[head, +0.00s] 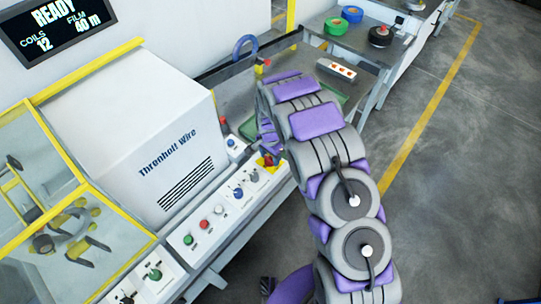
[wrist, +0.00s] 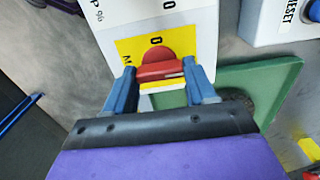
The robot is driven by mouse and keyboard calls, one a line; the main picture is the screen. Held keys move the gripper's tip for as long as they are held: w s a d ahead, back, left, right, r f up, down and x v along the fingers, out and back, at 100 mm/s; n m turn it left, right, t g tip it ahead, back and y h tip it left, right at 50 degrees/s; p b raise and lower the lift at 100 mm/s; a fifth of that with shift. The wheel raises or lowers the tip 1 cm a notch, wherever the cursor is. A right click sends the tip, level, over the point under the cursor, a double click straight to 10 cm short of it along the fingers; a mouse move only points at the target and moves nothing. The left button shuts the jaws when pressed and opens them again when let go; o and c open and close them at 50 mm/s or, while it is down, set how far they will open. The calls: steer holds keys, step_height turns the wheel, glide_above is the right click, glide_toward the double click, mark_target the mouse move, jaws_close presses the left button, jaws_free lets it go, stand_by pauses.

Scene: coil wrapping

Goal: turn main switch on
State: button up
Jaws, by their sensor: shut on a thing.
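The main switch is a red rotary knob (wrist: 160,70) on a yellow plate (wrist: 128,48) in the wrist view. Its bar lies across the picture between my fingers. Letters show on the plate above the knob and at its lower left; part of the plate is hidden. My gripper (wrist: 158,74) is shut on the red knob, with one blue finger at each end of the bar. In the head view my gripper (head: 268,148) is over the far end of the control panel (head: 219,223), and a bit of the red and yellow switch (head: 268,161) shows below it.
The panel has green (head: 188,240) and red (head: 204,224) buttons and several selector knobs. A RESET box (wrist: 285,18) and a green tray (wrist: 240,85) are close to the switch. A white Threnholt Wire cabinet (head: 150,140) stands behind. A display (head: 55,28) reads READY. Floor at right is clear.

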mark_target(269, 158)
steer(key=shift+s, duration=0.1)
steer(key=o, duration=0.7)
steer(key=shift+a, duration=0.1)
steer(key=o, duration=0.3)
steer(key=shift+a, duration=0.15)
steer(key=shift+o, duration=0.2)
steer(key=shift+r, duration=0.2)
step_height(269, 158, up, 17)
steer(key=p, duration=0.1)
steer(key=shift+f, duration=0.1)
